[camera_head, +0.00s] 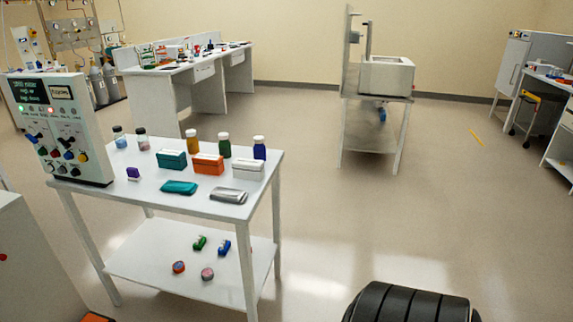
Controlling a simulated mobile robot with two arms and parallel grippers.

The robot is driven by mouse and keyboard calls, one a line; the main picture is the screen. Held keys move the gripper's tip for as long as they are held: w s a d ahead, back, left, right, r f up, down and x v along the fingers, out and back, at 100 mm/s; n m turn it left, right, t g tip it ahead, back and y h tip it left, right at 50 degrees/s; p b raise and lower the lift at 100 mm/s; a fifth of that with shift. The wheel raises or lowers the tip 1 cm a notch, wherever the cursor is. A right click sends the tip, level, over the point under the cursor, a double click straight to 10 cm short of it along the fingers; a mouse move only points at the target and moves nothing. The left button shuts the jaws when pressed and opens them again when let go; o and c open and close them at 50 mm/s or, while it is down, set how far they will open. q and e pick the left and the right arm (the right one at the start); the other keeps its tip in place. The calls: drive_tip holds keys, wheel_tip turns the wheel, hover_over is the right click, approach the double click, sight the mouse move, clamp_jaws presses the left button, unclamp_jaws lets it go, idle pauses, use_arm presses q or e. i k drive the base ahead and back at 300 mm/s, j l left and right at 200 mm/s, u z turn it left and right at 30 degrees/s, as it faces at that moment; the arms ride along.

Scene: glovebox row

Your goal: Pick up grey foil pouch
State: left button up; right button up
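The grey foil pouch (228,196) lies flat on the white top of a two-level table (130,200), near its front right edge. It is silvery and fully in sight. A teal pouch (179,187) of similar shape lies to its left, apart from it. A white box (235,169) stands just behind the grey pouch. Neither of my grippers is in view.
An orange box (208,164), a teal box (172,159) and several capped bottles (224,147) stand behind the pouches. A control panel (62,127) stands at the table's left end. Small items lie on the lower shelf (150,272).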

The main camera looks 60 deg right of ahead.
sight(220, 192)
drive_tip(key=k+z, duration=0.15)
drive_tip(key=z, duration=1.25)
drive_tip(key=u, duration=0.35)
drive_tip(key=i+l+u, duration=0.15)
drive_tip(key=u, duration=0.25)
drive_tip(key=i+l+u, duration=0.1)
drive_tip(key=l+u, duration=0.65)
drive_tip(key=i+j, duration=0.05)
drive_tip(key=j, duration=0.05)
